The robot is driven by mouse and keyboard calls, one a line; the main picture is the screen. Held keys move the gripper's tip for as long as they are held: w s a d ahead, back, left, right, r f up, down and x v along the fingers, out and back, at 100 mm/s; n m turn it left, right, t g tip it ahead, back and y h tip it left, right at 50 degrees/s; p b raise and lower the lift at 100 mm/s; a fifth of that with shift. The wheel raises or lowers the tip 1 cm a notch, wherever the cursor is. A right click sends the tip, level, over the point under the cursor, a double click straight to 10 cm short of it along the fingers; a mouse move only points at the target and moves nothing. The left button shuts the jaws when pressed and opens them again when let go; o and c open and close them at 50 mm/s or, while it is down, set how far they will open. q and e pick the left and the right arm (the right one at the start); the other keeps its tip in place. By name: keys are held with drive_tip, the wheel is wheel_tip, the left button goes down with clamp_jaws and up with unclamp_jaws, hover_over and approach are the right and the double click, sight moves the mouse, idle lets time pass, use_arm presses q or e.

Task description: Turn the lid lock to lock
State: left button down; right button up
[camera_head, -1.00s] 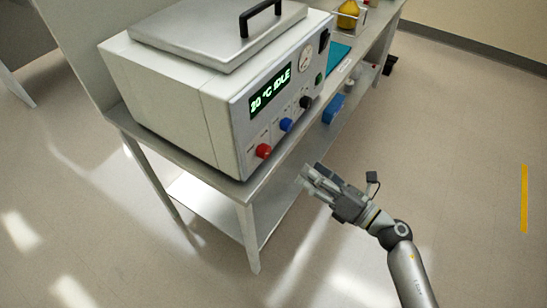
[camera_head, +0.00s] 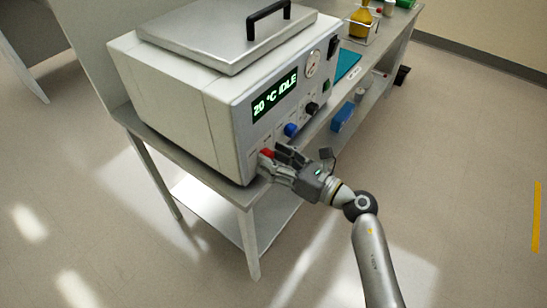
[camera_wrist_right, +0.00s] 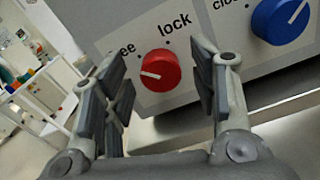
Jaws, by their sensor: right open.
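The lid lock is a red knob (camera_head: 267,153) at the lower front of a white bench device (camera_head: 165,95). In the right wrist view the red knob (camera_wrist_right: 160,70) has the word "lock" at its upper right and a partly hidden word ending in "ee" at its upper left. Its white mark points left, on the "ee" side. My right gripper (camera_head: 273,160) is at the front panel by the knob. In the wrist view its open fingers (camera_wrist_right: 158,78) frame the knob, one on each side; I cannot tell whether they touch it. My left gripper is not in view.
A blue knob (camera_head: 290,130) and a black knob (camera_head: 312,107) sit right of the red one. The display (camera_head: 275,95) reads "20 °C IDLE". A metal lid (camera_head: 215,40) with a black handle covers the top.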

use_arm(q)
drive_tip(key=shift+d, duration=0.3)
use_arm(e)
drive_tip(key=shift+w+a, duration=0.15)
drive_tip(key=c, duration=1)
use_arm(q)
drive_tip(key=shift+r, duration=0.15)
use_arm(e)
drive_tip(key=m+p, duration=0.3)
drive_tip(key=shift+r+m+p, duration=0.15)
drive_tip(key=shift+m+p, duration=0.2)
drive_tip(key=shift+m, duration=0.05)
drive_tip(key=m+p, duration=0.3)
drive_tip(key=m, duration=0.1)
drive_tip(key=shift+w+m, duration=0.1)
drive_tip(key=shift+m, duration=0.2)
drive_tip(key=m+p, duration=0.1)
drive_tip(key=m, duration=0.1)
drive_tip(key=m+p, duration=0.1)
drive_tip(key=m, duration=0.1)
drive_tip(key=shift+f+m+p, duration=0.2)
drive_tip(key=shift+m+p, duration=0.1)
use_arm(q)
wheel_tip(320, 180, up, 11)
drive_tip(key=p, duration=0.2)
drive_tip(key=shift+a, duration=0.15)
use_arm(e)
drive_tip(key=m, duration=0.4)
drive_tip(key=shift+f+m, duration=0.15)
drive_tip(key=shift+m, duration=0.25)
